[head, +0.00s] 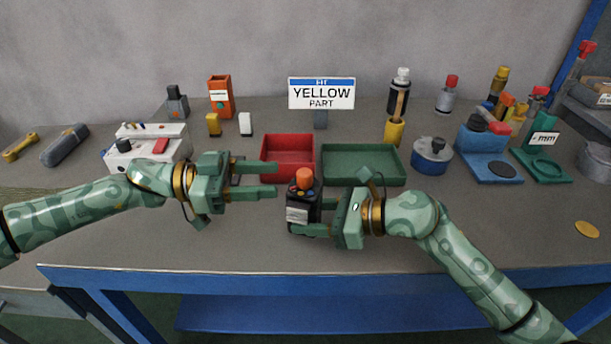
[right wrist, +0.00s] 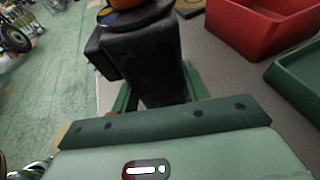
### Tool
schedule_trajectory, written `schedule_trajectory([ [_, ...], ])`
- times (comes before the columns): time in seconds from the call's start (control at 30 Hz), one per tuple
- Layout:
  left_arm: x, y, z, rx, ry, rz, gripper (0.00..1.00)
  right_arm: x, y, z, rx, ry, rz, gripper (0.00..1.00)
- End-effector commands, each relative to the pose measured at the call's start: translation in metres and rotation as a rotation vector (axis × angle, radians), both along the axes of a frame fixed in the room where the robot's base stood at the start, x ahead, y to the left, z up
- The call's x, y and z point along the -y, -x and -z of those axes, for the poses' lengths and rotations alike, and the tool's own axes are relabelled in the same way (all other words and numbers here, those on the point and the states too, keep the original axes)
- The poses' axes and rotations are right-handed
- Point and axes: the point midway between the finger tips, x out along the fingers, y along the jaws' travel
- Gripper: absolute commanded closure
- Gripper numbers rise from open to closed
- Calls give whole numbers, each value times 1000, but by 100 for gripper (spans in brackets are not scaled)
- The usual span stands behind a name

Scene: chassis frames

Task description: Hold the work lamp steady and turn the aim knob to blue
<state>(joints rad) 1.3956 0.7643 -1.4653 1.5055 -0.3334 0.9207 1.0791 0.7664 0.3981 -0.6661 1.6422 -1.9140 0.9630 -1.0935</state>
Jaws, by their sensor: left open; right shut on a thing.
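The work lamp (head: 298,214) is a small upright black body with a pale label, near the table's front. An orange aim knob (head: 304,178) sits on top, with small coloured marks, blue among them, around its base. Which mark the knob points to is too small to tell. My right gripper (head: 303,213) is shut on the lamp's body from the right. The dark body (right wrist: 145,62) fills the space between the fingers in the right wrist view, with the knob cut off at the top edge. My left gripper (head: 274,179) is open and empty, its fingers pointing at the knob from the left, a short gap away.
A red tray (head: 288,143) and a green tray (head: 362,181) lie just behind the lamp. A white box (head: 147,153) stands behind my left arm. A blue-grey pot (head: 432,163) and blue stand (head: 484,145) are at right. The table's front edge (head: 250,270) is close.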

Motion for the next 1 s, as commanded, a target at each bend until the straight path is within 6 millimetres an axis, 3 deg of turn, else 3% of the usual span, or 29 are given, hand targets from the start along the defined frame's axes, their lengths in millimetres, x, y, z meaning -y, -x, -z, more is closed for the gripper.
schedule_trajectory([
  [0.1,28,-1,0,1,2,3,53,0,0,1,-2,1,-2,67],
  [0.3,62,-3,0,0,1,-2,53,0,1,1,-3,1,-1,67],
  [0.5,75,-4,0,1,1,-4,53,0,1,1,-3,1,-1,67],
  [0.73,75,-4,0,0,1,-4,53,0,1,1,-3,1,-1,67],
  [0.9,75,-4,0,0,1,-4,97,0,1,1,-3,1,-2,67],
  [1.0,75,-4,0,0,2,-4,97,0,1,1,-3,1,-1,67],
])
